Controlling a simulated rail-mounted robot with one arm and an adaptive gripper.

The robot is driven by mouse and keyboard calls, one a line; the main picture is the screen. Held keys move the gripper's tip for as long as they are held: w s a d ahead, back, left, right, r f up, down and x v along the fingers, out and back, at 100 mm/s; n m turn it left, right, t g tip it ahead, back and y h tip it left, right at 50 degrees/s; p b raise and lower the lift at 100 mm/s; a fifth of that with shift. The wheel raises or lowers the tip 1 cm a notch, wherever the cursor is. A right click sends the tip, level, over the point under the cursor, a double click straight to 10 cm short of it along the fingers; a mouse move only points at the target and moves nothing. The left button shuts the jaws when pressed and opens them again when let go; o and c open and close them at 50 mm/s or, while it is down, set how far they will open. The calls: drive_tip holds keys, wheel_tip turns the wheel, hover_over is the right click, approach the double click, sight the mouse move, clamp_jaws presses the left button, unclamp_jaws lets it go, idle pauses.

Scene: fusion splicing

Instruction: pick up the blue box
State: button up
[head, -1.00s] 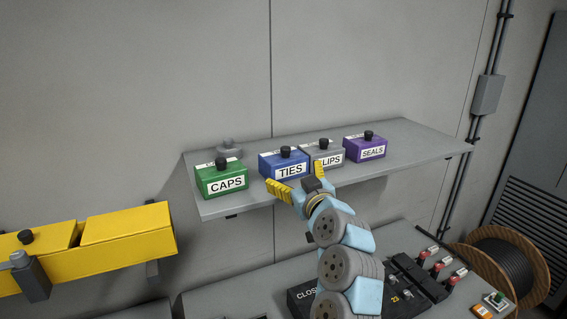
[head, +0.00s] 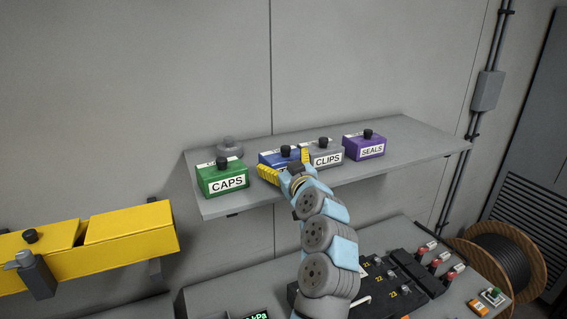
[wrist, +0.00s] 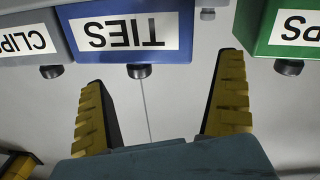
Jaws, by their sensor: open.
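The blue box (head: 269,158), labelled TIES, sits on the grey shelf with a black knob on top. My gripper (head: 286,164) is in front of it and hides most of its front face in the head view. In the wrist view the blue box (wrist: 185,53) appears upside down, its knob pointing down in the picture. My gripper (wrist: 163,72) is open there, with its yellow fingers spread wide and nothing between them. The box lies beyond the fingertips; I cannot tell whether they touch it.
On the grey shelf (head: 420,145), the green CAPS box (head: 222,170) stands left of the blue box. The grey CLIPS box (head: 335,150) is close on its right, then the purple SEALS box (head: 362,143). A grey round object (head: 230,145) sits behind the green box.

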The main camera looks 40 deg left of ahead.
sight(277, 157)
drive_tip(key=shift+p+x, duration=0.85)
drive_tip(key=shift+x, duration=1.6)
drive_tip(key=shift+f, duration=0.1)
drive_tip(key=c, duration=1.1)
